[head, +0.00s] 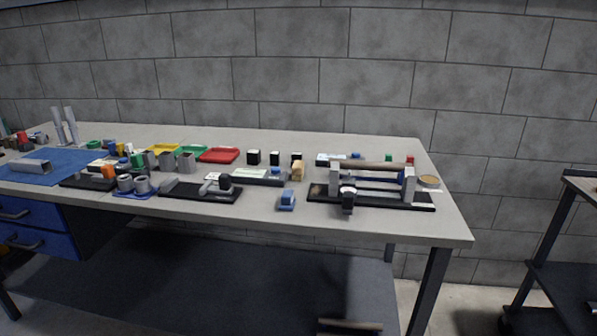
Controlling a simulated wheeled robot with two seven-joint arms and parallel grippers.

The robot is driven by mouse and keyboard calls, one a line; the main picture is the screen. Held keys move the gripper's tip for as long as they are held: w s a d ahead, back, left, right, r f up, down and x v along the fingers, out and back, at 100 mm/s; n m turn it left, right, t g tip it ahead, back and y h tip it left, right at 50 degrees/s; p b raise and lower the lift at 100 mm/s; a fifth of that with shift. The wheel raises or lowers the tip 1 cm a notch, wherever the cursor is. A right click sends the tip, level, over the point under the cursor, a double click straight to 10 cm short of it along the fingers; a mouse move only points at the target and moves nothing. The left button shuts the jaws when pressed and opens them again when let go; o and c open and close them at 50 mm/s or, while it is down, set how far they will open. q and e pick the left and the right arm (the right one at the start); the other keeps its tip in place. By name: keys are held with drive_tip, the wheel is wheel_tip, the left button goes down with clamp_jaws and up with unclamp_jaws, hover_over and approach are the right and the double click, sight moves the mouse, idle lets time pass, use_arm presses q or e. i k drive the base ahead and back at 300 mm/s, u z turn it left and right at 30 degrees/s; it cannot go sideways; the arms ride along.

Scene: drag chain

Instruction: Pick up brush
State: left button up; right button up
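A long tan wooden piece with a dark part beneath it, possibly the brush (350,324), lies low under the right part of the workbench, at the bottom edge of the head view. It is small and partly shadowed, so I cannot tell for sure that it is the brush. Neither of my grippers is in view.
The workbench (450,232) carries a black-based fixture (420,206) with a wooden bar on its right, a blue block (287,200), a red tray (219,155) and several small parts. Blue drawers (40,228) are at left. A dark cart (560,285) stands at right.

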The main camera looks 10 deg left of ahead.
sight(297, 169)
drive_tip(key=u, duration=0.85)
drive_tip(key=i, duration=0.4)
drive_tip(key=z, duration=1.25)
